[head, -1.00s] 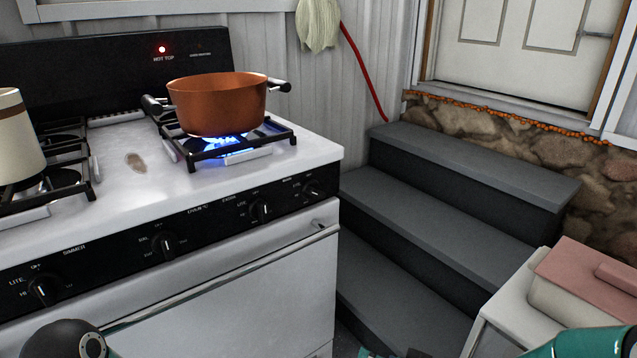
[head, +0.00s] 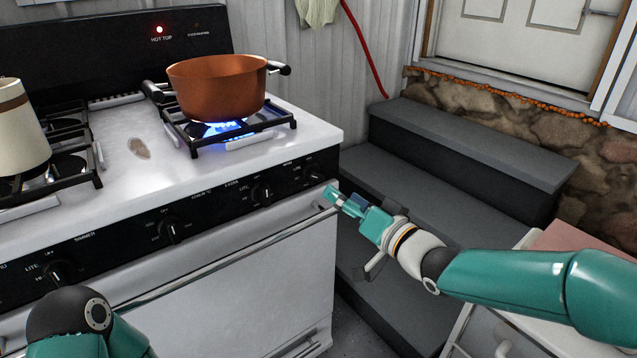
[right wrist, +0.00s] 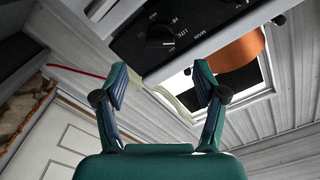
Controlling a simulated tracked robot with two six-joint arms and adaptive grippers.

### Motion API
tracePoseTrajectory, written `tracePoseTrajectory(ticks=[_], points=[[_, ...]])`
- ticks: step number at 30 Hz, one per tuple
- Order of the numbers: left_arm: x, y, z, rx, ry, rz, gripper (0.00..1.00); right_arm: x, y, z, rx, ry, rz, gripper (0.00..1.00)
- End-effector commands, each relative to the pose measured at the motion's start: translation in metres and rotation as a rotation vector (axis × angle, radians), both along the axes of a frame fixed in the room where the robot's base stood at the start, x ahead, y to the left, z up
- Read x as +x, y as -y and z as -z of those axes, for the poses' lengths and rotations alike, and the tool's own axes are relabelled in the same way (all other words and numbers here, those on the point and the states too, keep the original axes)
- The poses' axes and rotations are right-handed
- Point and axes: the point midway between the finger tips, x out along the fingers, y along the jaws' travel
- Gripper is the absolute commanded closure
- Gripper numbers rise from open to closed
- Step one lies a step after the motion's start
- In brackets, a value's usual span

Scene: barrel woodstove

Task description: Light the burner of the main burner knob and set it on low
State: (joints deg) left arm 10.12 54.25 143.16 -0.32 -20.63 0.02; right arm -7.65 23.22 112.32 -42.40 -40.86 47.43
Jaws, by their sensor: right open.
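The main burner knob (head: 313,175) is the dark rightmost knob on the black front panel of the white stove (head: 130,130). In the right wrist view the knob (right wrist: 160,34) shows beyond my fingers, near the "LITE" and "MAIN" lettering. A blue flame (head: 222,127) burns under a copper pot (head: 217,88) on the right grate. My right gripper (head: 340,200) is open and empty, in front of the stove's right corner, below and right of the knob and apart from it. It also shows in the right wrist view (right wrist: 160,86). My left gripper is out of view; part of that arm shows lower left.
The oven door handle (head: 215,262) runs below the panel. Several other knobs line the panel. Grey steps (head: 420,195) rise right of the stove. A cream pot (head: 18,130) stands on the left grate. A red light (head: 159,30) glows on the backguard.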

Motion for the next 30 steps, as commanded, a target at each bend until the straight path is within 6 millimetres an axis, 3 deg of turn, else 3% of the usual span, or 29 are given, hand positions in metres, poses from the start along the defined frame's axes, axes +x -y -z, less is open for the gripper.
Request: tracePoseTrajectory(ticks=[6, 12, 24, 25, 30], points=[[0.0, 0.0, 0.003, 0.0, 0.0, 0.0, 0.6, 0.036, -0.028, 0.001, -0.001, 0.0, -0.002, 0.29], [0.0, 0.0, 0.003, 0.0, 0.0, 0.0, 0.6, 0.056, -0.041, 0.001, 0.0, -0.001, -0.001, 0.29], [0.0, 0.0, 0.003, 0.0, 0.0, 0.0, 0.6, 0.062, -0.045, 0.0, -0.001, -0.001, 0.002, 0.29], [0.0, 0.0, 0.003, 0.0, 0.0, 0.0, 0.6, 0.062, -0.045, 0.0, -0.001, -0.001, 0.002, 0.31], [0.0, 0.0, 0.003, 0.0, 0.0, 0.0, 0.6, 0.062, -0.045, 0.0, -0.001, -0.001, 0.002, 0.59]])
